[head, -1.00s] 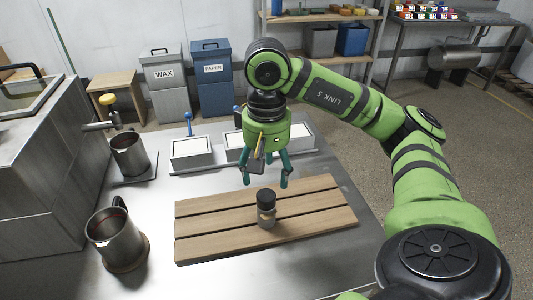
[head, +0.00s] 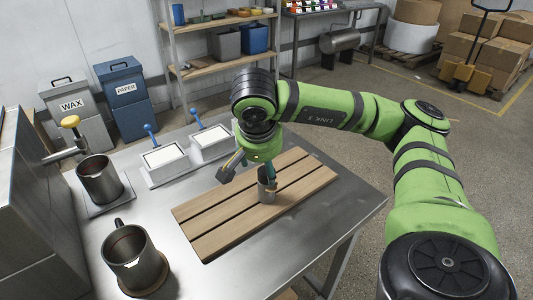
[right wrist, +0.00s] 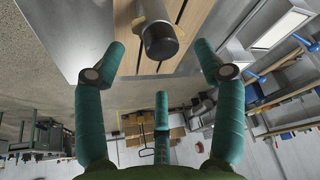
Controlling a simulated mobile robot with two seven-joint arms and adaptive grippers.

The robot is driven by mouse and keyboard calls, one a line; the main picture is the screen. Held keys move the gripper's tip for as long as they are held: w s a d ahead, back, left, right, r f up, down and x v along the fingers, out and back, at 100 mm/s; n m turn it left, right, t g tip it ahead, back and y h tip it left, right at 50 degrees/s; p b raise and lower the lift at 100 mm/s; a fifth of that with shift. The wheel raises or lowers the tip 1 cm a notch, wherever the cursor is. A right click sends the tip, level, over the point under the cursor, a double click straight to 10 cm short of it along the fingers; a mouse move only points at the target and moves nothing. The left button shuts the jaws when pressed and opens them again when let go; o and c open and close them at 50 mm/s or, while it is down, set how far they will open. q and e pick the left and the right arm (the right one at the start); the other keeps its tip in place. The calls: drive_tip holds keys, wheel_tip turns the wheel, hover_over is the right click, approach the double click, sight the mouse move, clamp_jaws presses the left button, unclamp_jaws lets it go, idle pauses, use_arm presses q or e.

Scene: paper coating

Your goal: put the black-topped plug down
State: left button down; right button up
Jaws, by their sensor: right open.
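The black-topped plug (head: 267,192) stands upright on the slatted wooden board (head: 205,215); in the head view my right gripper covers its top. In the right wrist view the plug (right wrist: 156,24) shows its grey body and dark end, between and just beyond the two front fingers. My right gripper (head: 258,175) is open, with its fingers (right wrist: 160,62) spread wide and a gap on both sides of the plug. A third finger (right wrist: 162,115) is also apart from it. My left gripper is not in view.
Two metal jugs, a near one (head: 133,262) and a far one (head: 99,181), stand left of the board. Two white-topped boxes with blue-knobbed levers (head: 165,160) (head: 210,143) sit behind it. Bare steel table (head: 290,235) lies in front and right.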

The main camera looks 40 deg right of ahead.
sight(266, 185)
drive_tip(key=x, duration=0.2)
drive_tip(key=d+p+x, duration=0.1)
drive_tip(key=x, duration=0.1)
drive_tip(key=shift+w+d+f, duration=0.1)
drive_tip(key=shift+w+f, duration=0.1)
drive_tip(key=shift+w+d+f, duration=0.1)
drive_tip(key=shift+w+f, duration=0.05)
drive_tip(key=shift+f, duration=0.3)
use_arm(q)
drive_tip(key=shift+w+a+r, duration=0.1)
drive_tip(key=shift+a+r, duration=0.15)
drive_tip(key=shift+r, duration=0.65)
use_arm(e)
clamp_jaws()
